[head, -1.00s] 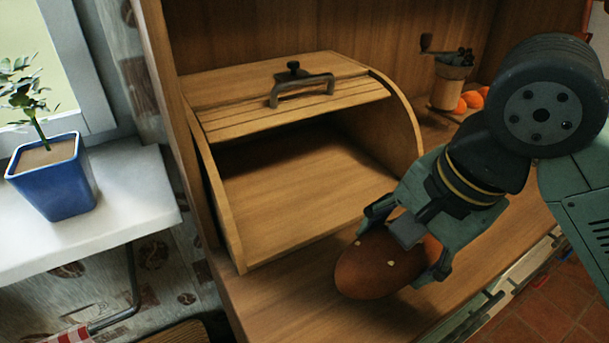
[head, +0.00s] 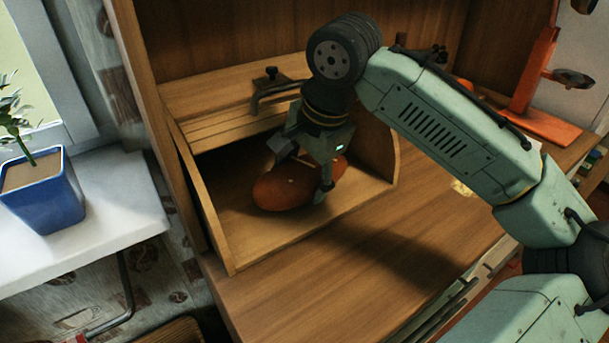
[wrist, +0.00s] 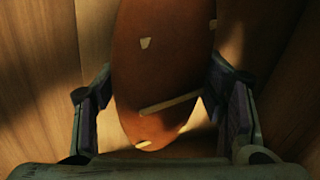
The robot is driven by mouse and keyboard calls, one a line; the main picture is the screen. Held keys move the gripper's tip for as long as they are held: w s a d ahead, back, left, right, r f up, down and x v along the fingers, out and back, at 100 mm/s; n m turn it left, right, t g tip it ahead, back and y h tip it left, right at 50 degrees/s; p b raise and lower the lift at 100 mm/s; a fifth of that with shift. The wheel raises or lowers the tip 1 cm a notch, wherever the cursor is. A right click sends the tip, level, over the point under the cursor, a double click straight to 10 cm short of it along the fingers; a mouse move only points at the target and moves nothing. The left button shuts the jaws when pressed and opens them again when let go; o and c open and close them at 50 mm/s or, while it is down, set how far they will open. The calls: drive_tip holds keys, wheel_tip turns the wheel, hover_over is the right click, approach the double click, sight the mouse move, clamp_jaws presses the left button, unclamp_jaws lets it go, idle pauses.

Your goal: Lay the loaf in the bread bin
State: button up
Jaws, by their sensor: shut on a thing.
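The brown loaf (head: 290,190) is in the mouth of the open wooden bread bin (head: 217,232), over its floor. My gripper (head: 302,178) is shut on the loaf from above, one finger on each side. In the wrist view the loaf (wrist: 165,65) stands lengthwise between the two fingers (wrist: 162,115), with pale marks on its top. I cannot tell whether the loaf touches the bin floor. The bin's slatted lid (head: 235,125) is rolled up, with a dark handle on it. My arm hides part of the bin's right side.
A blue pot with a plant (head: 45,190) stands on the white sill at left. The wooden counter (head: 350,275) in front of the bin is clear. An orange stand (head: 535,95) is at the far right. The bin's side walls and raised lid are close around my gripper.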

drive_tip(key=shift+s+d+f, duration=0.15)
drive_tip(key=shift+f, duration=0.5)
drive_tip(key=shift+f, duration=0.1)
drive_tip(key=shift+f, duration=0.1)
drive_tip(key=o, duration=1.7)
drive_tip(key=shift+c, duration=0.2)
drive_tip(key=shift+s+d+r, duration=0.1)
drive_tip(key=shift+r, duration=0.55)
drive_tip(key=shift+v, duration=0.75)
drive_tip(key=s+d+b, duration=0.1)
drive_tip(key=s+d, duration=0.3)
drive_tip(key=s+d+b, duration=0.1)
drive_tip(key=s+d, duration=0.3)
drive_tip(key=s, duration=0.1)
drive_tip(key=shift+d+r+b, duration=0.15)
drive_tip(key=shift+r+b, duration=0.1)
drive_tip(key=shift+b, duration=0.1)
